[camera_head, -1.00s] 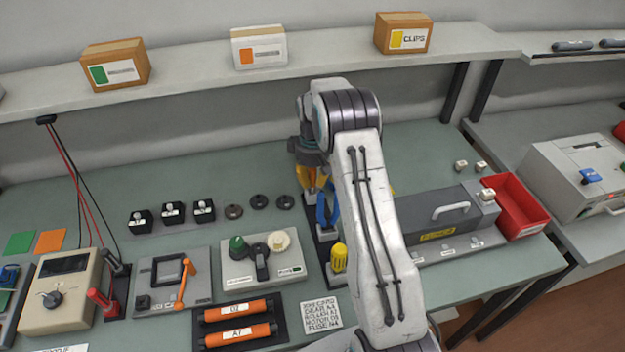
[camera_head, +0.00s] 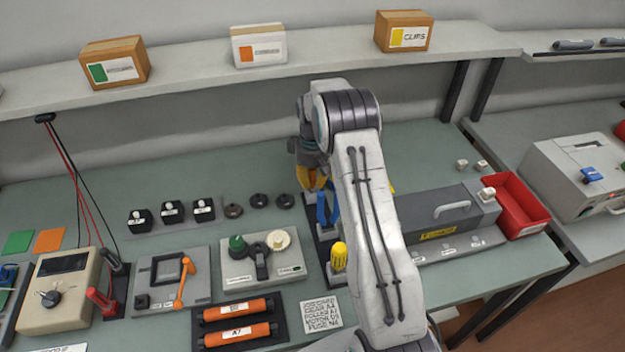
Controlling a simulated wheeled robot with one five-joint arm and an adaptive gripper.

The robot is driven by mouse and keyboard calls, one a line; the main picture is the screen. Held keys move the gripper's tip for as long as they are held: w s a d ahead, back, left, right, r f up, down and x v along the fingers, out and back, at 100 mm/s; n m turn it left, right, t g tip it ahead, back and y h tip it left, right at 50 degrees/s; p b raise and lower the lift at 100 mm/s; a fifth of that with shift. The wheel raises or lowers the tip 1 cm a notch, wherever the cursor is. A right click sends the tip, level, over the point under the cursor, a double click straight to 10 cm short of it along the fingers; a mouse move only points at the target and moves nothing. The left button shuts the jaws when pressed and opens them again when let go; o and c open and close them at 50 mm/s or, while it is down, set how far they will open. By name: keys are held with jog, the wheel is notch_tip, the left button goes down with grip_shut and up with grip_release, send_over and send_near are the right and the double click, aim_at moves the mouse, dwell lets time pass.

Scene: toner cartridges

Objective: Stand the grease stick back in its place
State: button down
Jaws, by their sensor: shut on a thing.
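My gripper (camera_head: 314,186) points down over the back end of a dark tool tray (camera_head: 327,240). Its yellow-orange fingers are partly covered by my arm. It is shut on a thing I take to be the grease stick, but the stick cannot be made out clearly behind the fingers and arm. Blue tool handles (camera_head: 323,210) stand upright in the tray just in front of the gripper. A yellow-handled tool (camera_head: 339,257) stands at the tray's near end. My arm hides the tray's right side, so I cannot tell whether the stick touches it.
A panel with green and cream knobs (camera_head: 238,271) lies left of the tray, with dark rings (camera_head: 259,200) behind it. A grey case (camera_head: 455,215) and a red bin (camera_head: 520,208) are to the right. The bench behind the rings is clear. A shelf (camera_head: 200,87) runs above.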

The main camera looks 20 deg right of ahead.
jog(key=shift+f+b, duration=0.3)
jog(key=shift+f, duration=0.1)
dwell(0.3)
jog(key=c, duration=1.1)
grip_release()
jog(key=shift+r, duration=0.1)
notch_tip(320, 180, up, 12)
jog(key=shift+f, duration=0.1)
